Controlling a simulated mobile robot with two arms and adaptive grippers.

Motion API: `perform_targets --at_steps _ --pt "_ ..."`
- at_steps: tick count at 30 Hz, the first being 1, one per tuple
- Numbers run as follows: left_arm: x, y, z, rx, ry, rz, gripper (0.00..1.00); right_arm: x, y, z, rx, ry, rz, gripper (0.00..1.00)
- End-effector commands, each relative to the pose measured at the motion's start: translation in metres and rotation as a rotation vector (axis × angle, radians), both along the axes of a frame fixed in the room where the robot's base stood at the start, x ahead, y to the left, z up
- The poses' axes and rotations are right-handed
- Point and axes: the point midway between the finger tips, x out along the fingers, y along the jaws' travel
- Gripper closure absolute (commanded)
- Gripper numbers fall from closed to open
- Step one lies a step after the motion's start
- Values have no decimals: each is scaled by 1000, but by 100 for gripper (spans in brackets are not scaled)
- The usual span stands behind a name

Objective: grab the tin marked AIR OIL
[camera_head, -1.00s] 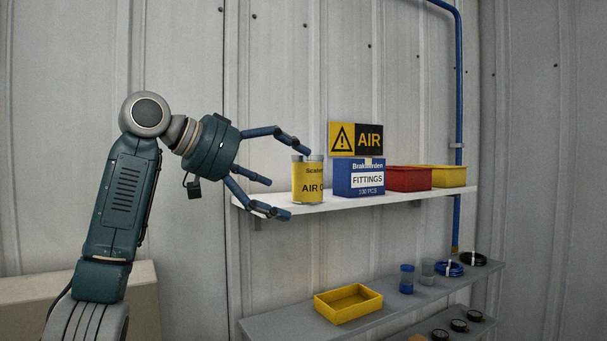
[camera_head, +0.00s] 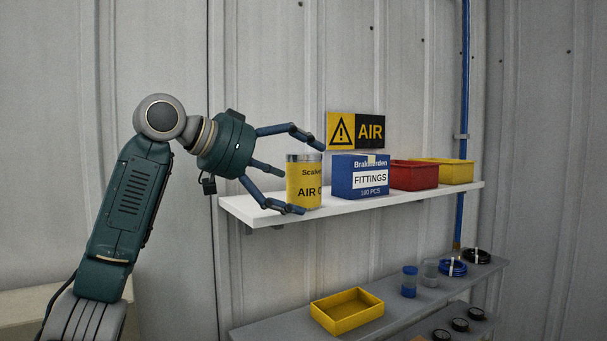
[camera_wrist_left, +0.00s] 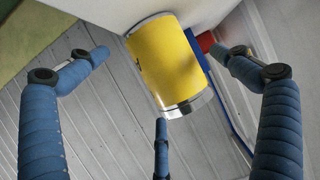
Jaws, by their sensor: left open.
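The yellow tin marked AIR O... (camera_head: 304,185) stands upright at the left part of the white shelf (camera_head: 265,212), with a silver rim on top. The end of its label is cut off from sight. My left gripper (camera_head: 312,178) is open, its fingers reaching from the left, one above and others lower around the near side of the tin. In the left wrist view the tin (camera_wrist_left: 166,62) lies between the spread fingers (camera_wrist_left: 160,85), with a gap visible on both sides. My right gripper is out of view.
A blue FITTINGS box (camera_head: 360,177) stands just right of the tin, then a red bin (camera_head: 413,176) and a yellow bin (camera_head: 455,172). An AIR sign (camera_head: 356,131) is on the wall behind. A lower grey shelf (camera_head: 275,330) holds a yellow tray (camera_head: 347,312).

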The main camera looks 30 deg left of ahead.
Motion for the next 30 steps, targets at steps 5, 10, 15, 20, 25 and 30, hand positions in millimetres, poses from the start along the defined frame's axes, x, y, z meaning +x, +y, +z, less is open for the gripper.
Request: perform_targets --at_steps 5,10,15,20,25,30 --pt "20 -10 -7 0 1 0 0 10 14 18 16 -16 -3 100" --pt "24 -12 -11 -1 -2 1 0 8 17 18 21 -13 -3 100" --pt "24 -12 -11 0 -1 1 6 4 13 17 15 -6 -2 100" --pt "24 -12 -11 0 -1 1 38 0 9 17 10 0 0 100" --pt "24 -12 -12 0 0 0 62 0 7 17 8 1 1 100" --pt "24 -13 -10 -1 -3 0 62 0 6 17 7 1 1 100"
